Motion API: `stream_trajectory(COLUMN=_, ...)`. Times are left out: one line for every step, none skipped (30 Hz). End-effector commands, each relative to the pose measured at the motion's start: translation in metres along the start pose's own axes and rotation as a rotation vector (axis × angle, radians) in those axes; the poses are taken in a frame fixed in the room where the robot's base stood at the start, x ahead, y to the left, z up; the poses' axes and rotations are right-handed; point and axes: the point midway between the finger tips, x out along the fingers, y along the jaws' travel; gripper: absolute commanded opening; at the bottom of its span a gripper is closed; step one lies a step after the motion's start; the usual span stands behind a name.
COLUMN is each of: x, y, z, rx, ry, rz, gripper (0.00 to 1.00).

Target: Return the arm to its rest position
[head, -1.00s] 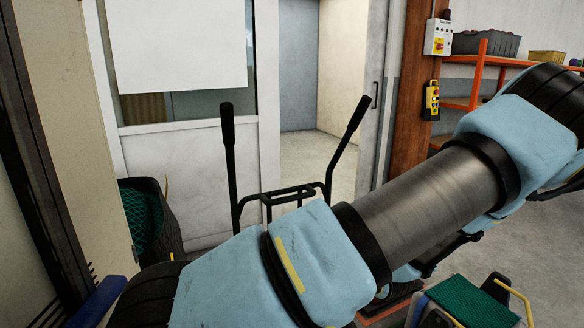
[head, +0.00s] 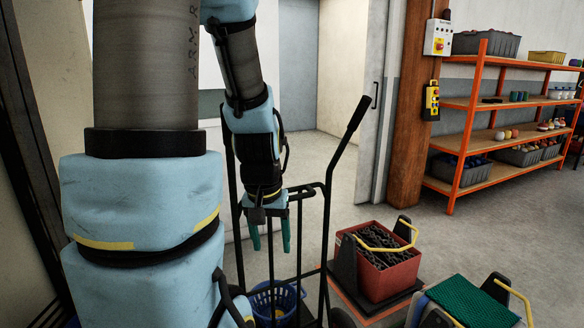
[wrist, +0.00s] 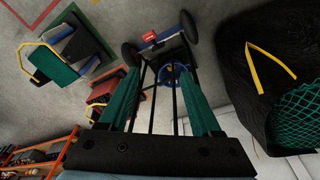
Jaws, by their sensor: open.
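My arm rises at the left of the head view, its light blue and grey links standing high and its forearm hanging down to my gripper (head: 268,238). The gripper points downward with two green fingers apart and nothing between them. In the wrist view the gripper (wrist: 164,100) shows its green fingers spread wide and empty, above the black frame of a hand trolley (wrist: 165,62). In the head view the gripper hangs in front of the trolley frame (head: 325,190); whether they touch cannot be told.
A blue basket (head: 275,303) sits low behind the trolley bars. A red crate of dark chain (head: 385,282) and a green-topped box (head: 462,302) stand at the right. An orange shelf (head: 452,195) stands beyond. A black bag with green net (wrist: 285,70) lies right in the wrist view.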

Motion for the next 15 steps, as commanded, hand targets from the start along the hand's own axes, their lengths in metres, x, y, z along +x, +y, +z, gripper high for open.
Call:
stream_trajectory(x=-0.007, y=-0.009, z=0.005, rx=-0.018, ry=-0.006, rz=-0.012, gripper=0.65)
stream_trajectory(x=-0.010, y=-0.012, z=0.009, rx=-0.024, ry=-0.012, rz=-0.018, gripper=0.65)
stream_trajectory(x=-0.013, y=-0.016, z=0.012, rx=-0.032, ry=-0.019, rz=-0.026, gripper=0.65)
stream_trajectory(x=-0.014, y=-0.018, z=0.014, rx=-0.035, ry=-0.023, rz=-0.030, gripper=0.65)
stream_trajectory(x=-0.015, y=-0.019, z=0.016, rx=-0.038, ry=-0.026, rz=-0.033, gripper=0.65)
stream_trajectory(x=-0.016, y=-0.020, z=0.017, rx=-0.040, ry=-0.029, rz=-0.036, gripper=0.65)
stream_trajectory(x=-0.017, y=-0.021, z=0.017, rx=-0.041, ry=-0.030, rz=-0.037, gripper=0.65)
stream_trajectory(x=-0.017, y=-0.021, z=0.018, rx=-0.042, ry=-0.030, rz=-0.037, gripper=0.65)
stream_trajectory(x=-0.017, y=-0.021, z=0.018, rx=-0.041, ry=-0.030, rz=-0.037, gripper=0.65)
stream_trajectory(x=-0.016, y=-0.021, z=0.017, rx=-0.041, ry=-0.030, rz=-0.037, gripper=0.65)
stream_trajectory(x=-0.016, y=-0.021, z=0.017, rx=-0.041, ry=-0.030, rz=-0.037, gripper=0.65)
stream_trajectory(x=-0.016, y=-0.020, z=0.017, rx=-0.040, ry=-0.030, rz=-0.037, gripper=0.65)
stream_trajectory(x=-0.016, y=-0.020, z=0.017, rx=-0.040, ry=-0.030, rz=-0.036, gripper=0.65)
stream_trajectory(x=-0.016, y=-0.020, z=0.017, rx=-0.040, ry=-0.030, rz=-0.036, gripper=0.65)
stream_trajectory(x=-0.016, y=-0.020, z=0.017, rx=-0.040, ry=-0.030, rz=-0.036, gripper=0.65)
